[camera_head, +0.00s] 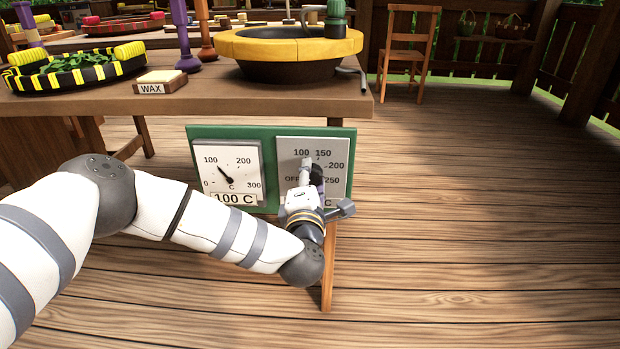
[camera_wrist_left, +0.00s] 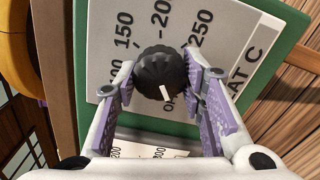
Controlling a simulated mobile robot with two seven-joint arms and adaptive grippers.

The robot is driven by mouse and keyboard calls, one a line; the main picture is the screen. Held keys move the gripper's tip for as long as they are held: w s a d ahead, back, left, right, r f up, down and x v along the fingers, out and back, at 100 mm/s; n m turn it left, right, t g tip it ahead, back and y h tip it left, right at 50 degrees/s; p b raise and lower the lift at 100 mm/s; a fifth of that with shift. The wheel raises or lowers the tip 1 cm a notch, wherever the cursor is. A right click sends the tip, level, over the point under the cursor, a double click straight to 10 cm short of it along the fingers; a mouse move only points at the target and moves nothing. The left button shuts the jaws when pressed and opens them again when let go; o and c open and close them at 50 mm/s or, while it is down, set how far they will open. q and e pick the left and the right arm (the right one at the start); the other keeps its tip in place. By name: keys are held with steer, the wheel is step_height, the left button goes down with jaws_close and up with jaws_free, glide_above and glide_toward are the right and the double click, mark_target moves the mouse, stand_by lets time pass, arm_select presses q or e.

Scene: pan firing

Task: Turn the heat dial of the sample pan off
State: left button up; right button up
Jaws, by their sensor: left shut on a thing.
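The heat dial (camera_head: 317,174) is a black knob on a light grey plate (camera_head: 338,150) marked OFF, 100, 150, 200 and 250. The dial also shows in the left wrist view (camera_wrist_left: 157,68), with a white pointer mark facing the partly hidden OFF lettering. My left gripper (camera_head: 311,172) is at the dial; in the left wrist view its purple-padded fingers (camera_wrist_left: 160,78) are shut on the knob from both sides. The sample pan (camera_head: 290,68), dark with a yellow rim, sits on the table above. My right gripper is not in view.
A white gauge (camera_head: 232,160) beside the dial plate has its needle near 100 and a 100 C label. Both are on a green board (camera_head: 268,150) under the wooden table (camera_head: 215,103). A wax block (camera_head: 160,80) and a leaf-filled tray (camera_head: 75,72) are on the table. Open floor lies right.

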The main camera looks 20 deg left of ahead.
arm_select(q)
steer(key=o, duration=1.1)
steer(key=shift+o, duration=0.2)
steer(key=shift+d, duration=0.1)
steer(key=v, duration=1.2)
